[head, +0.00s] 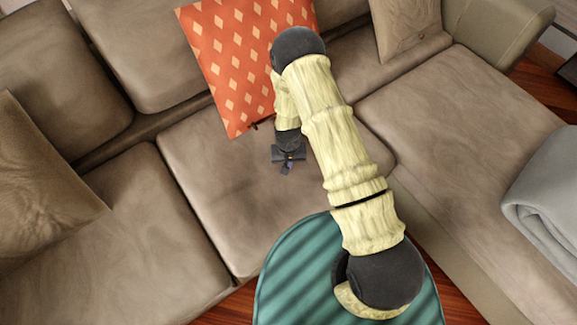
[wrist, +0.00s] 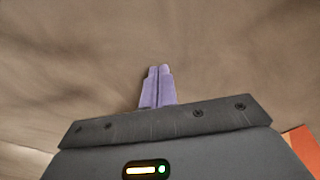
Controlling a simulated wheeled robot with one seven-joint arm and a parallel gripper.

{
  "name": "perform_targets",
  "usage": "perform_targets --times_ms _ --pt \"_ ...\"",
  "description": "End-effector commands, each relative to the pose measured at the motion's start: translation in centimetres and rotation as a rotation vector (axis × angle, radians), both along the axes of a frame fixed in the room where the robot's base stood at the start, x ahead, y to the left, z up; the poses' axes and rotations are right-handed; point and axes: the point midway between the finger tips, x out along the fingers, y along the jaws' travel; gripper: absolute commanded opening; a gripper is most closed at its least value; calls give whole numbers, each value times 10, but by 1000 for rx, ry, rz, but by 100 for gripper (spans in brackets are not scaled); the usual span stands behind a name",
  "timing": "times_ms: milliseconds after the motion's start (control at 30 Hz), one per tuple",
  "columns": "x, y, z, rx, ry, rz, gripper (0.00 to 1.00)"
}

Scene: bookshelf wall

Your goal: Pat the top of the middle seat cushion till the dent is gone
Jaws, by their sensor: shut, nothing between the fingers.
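The middle seat cushion (head: 215,195) is brown and lies between the left and right seats of the sofa. My gripper (head: 286,169) is over its upper middle part, in front of the orange pillow. In the wrist view my gripper (wrist: 158,85) is shut, its two purple fingers side by side with nothing between them. The cushion surface (wrist: 80,60) fills most of that view, with soft darker shading at the left. I cannot tell whether the fingertips touch it, or whether the shading is a dent. My arm hides the cushion's right part.
An orange pillow with pale diamonds (head: 235,60) leans on the backrest behind my gripper. Brown pillows stand at the left (head: 40,185) and upper right (head: 408,28). A teal striped round surface (head: 300,270) is in front. A grey blanket (head: 548,195) lies at the right.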

Motion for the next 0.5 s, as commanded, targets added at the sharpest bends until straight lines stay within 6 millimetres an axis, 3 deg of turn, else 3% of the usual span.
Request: perform_targets --times_ms 233,500 --pt "0 0 36 0 0 0 0" --pt "0 0 39 0 0 0 0"
